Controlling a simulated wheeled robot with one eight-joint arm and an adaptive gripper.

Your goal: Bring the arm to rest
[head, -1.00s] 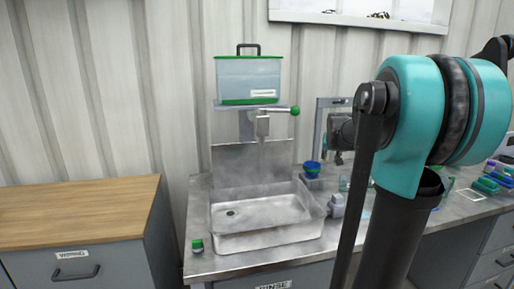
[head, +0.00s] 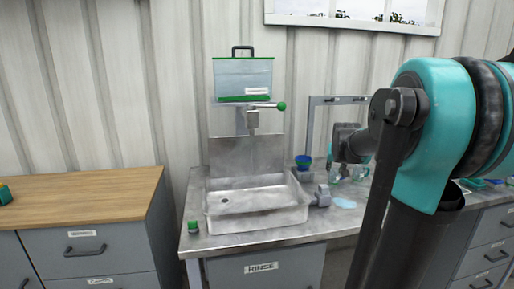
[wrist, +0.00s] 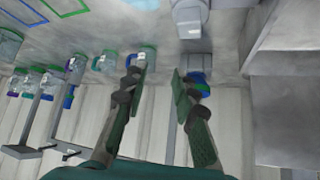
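My arm (head: 435,130) fills the right side of the head view, with its teal joint high and its dark links hanging over the counter. My gripper (wrist: 155,77) shows in the wrist view with its two dark fingers apart and nothing visible between them. A green-lidded jar (wrist: 148,55) appears beyond the left finger and a blue cup-like piece (wrist: 198,78) beyond the right one. I cannot tell whether either is touched. In the head view the fingers are too small and covered to make out.
A metal sink (head: 257,216) stands on the steel counter (head: 215,243), with a tank (head: 243,82) and a green-knobbed tap (head: 281,106) above. The blue cup (head: 303,162), a grey fitting (head: 322,196) and a green-capped piece (head: 193,227) stand nearby. A wooden-topped cabinet (head: 80,196) is left.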

